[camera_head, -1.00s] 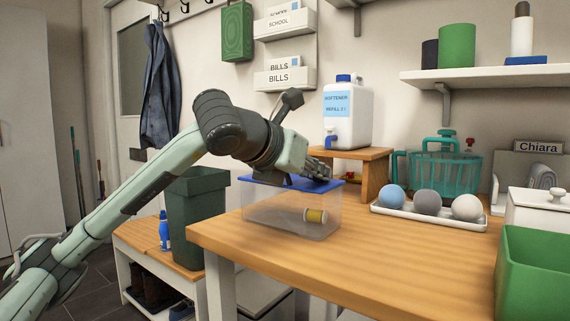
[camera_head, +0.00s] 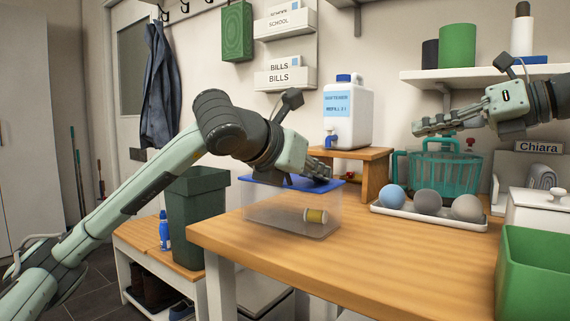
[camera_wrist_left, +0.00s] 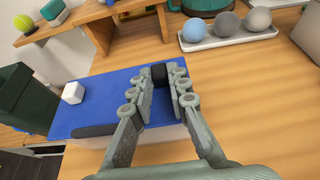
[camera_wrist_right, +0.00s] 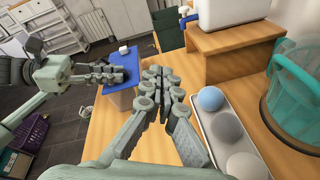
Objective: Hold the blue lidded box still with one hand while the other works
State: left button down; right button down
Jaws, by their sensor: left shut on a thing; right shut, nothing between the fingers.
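The box (camera_head: 280,212) stands on the wooden table, with clear walls and a blue lid (camera_head: 262,182) on top. A spool with a yellow middle (camera_head: 316,216) shows through its wall. My left gripper (camera_head: 322,174) is over the lid. In the left wrist view its fingers are shut on a small black knob (camera_wrist_left: 159,75) on the lid (camera_wrist_left: 100,100). My right gripper (camera_head: 420,128) is shut and empty, in the air above the teal basket's left side and apart from the box.
A white tray (camera_head: 430,216) with blue, grey and white balls lies right of the box, before the teal basket (camera_head: 460,170). A white softener jug (camera_head: 348,115) stands on a small wooden riser (camera_head: 372,172). A green bin (camera_head: 530,275) is at the right front. The middle tabletop is clear.

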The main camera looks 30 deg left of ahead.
jog(key=s+a+f+n+h, duration=0.1)
jog(key=s+a+n, duration=0.1)
jog(key=a, duration=0.3)
jog(key=s+a+n+g+h, duration=0.1)
jog(key=s+a+n, duration=0.1)
jog(key=a, duration=0.4)
jog(key=s+a+f+n, duration=0.1)
jog(key=s+a+n, duration=0.1)
jog(key=s+a, duration=0.2)
jog(key=shift+a+f+g+h, duration=0.3)
jog(key=shift+a+h, duration=0.1)
jog(key=shift+a, duration=0.3)
jog(key=x, duration=0.9)
jog(key=shift+s, duration=0.2)
jog(key=shift+w+a+f, duration=0.1)
jog(key=shift+a+f, duration=0.2)
jog(key=shift+a, duration=0.3)
jog(key=shift+a, duration=0.1)
jog(key=shift+a, duration=0.85)
jog(key=shift+d+r, duration=0.1)
